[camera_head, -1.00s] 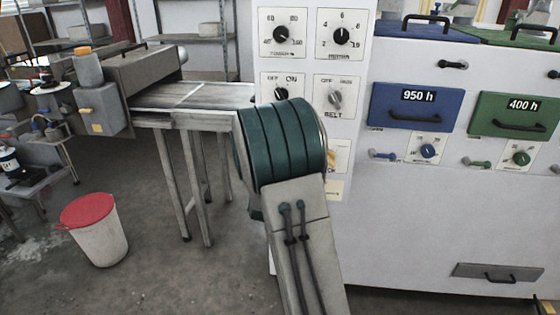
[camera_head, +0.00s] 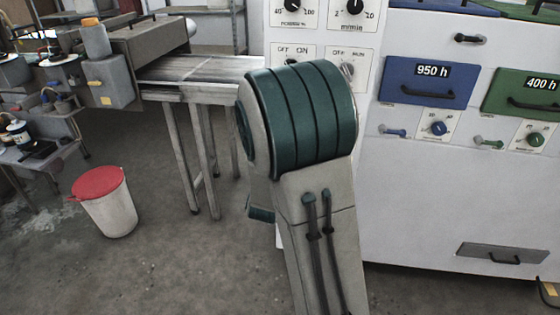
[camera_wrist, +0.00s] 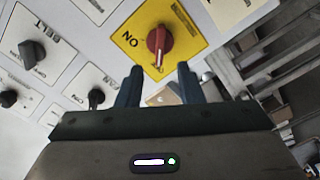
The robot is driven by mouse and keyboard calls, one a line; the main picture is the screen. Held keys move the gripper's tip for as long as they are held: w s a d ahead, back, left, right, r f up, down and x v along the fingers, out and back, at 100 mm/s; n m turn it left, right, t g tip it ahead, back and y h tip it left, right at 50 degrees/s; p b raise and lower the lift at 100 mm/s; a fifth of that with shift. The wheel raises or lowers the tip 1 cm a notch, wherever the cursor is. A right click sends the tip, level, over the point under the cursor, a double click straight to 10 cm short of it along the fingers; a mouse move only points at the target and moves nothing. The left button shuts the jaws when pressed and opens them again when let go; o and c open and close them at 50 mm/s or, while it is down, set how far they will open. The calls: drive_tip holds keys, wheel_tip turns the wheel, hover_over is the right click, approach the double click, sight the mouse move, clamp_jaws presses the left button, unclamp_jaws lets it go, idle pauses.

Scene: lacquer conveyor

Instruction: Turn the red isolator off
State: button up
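The red isolator (camera_wrist: 159,42) is a red rotary handle on a yellow plate (camera_wrist: 183,30) in the wrist view, at the top middle. Its pale pointer line points down in the picture, toward my gripper. The word ON is printed on the plate left of the handle; other print is too small to read. My gripper (camera_wrist: 160,72) is open and empty, its two dark blue fingers spread just below the handle in the picture. No contact with the handle shows. In the head view my arm covers the isolator and the gripper.
A BELT knob (camera_wrist: 32,52) and other black knobs sit left of the isolator in the wrist view. In the head view, a blue drawer (camera_head: 430,82) and green drawer (camera_head: 522,95) are right of my arm. A conveyor (camera_head: 205,68) and red-lidded bin (camera_head: 105,203) stand left.

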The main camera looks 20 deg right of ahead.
drive_tip(key=v, duration=0.5)
drive_tip(key=shift+s+a, duration=0.15)
drive_tip(key=s+a+r+m+g+y+p, duration=0.1)
drive_tip(key=s+a+r+g+y+p, duration=0.15)
drive_tip(key=a+y, duration=0.25)
drive_tip(key=s+a+r+m+g+y+p, duration=0.1)
drive_tip(key=s+a+r+g+y+p, duration=0.1)
drive_tip(key=s+a+g+y+p, duration=0.25)
drive_tip(key=s+r+m+g+p, duration=0.1)
drive_tip(key=s+r+g, duration=0.1)
drive_tip(key=s, duration=0.5)
drive_tip(key=s+r+m+g+p, duration=0.1)
drive_tip(key=s+r+g+p, duration=0.1)
drive_tip(key=s, duration=0.5)
drive_tip(key=shift+s+a+r+g, duration=0.25)
drive_tip(key=shift+s+r+g, duration=0.1)
drive_tip(key=shift+g, duration=0.25)
